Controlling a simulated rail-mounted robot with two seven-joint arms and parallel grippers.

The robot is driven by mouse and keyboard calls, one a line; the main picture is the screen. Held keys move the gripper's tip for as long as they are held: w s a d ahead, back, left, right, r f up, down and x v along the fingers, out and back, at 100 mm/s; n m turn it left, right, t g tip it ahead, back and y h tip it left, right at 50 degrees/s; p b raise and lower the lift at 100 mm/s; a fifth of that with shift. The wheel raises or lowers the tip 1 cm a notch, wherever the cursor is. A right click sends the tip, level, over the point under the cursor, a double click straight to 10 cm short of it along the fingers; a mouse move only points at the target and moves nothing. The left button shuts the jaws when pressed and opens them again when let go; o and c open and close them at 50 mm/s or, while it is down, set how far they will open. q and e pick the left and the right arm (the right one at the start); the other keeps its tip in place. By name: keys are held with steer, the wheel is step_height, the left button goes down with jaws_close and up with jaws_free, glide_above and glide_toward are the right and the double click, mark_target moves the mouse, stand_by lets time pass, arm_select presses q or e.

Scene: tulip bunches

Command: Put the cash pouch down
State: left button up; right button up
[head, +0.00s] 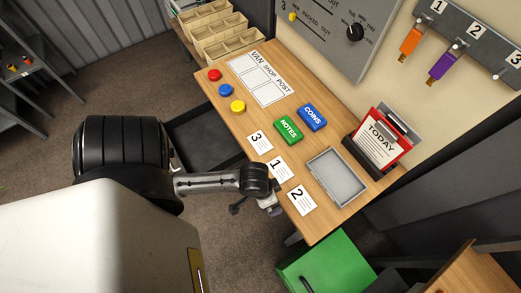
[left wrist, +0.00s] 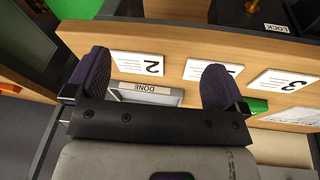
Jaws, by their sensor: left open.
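Two pouches lie flat side by side on the wooden desk (head: 318,228): a green one marked NOTES (head: 288,130) and a blue one marked COINS (head: 312,117). I cannot tell by name which is the cash pouch. My left gripper (head: 257,208) is at the desk's near edge, beside cards 1 and 2 and apart from both pouches. In the left wrist view its two dark fingers (left wrist: 157,68) are spread wide with nothing held between them. A green patch, probably the NOTES pouch (left wrist: 256,105), shows beyond the right finger, mostly hidden. My right gripper is not in view.
Cards 3 (head: 260,141), 1 (head: 278,169) and 2 (head: 301,200) line the near edge. A grey tray (head: 337,178) and a red TODAY holder (head: 378,140) stand right. Red, blue and yellow buttons (head: 226,90) are left. A green box (head: 325,270) is below.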

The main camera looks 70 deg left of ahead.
arm_select(q)
steer(key=shift+s+d+r+m+t+y, duration=0.2)
steer(key=shift+s+d+r+m, duration=0.2)
steer(key=shift+s+r+m, duration=0.4)
steer(key=shift+s+d+r+m+t+y, duration=0.2)
steer(key=shift+s+d+r+m, duration=0.15)
steer(key=shift+s+r+m, duration=0.45)
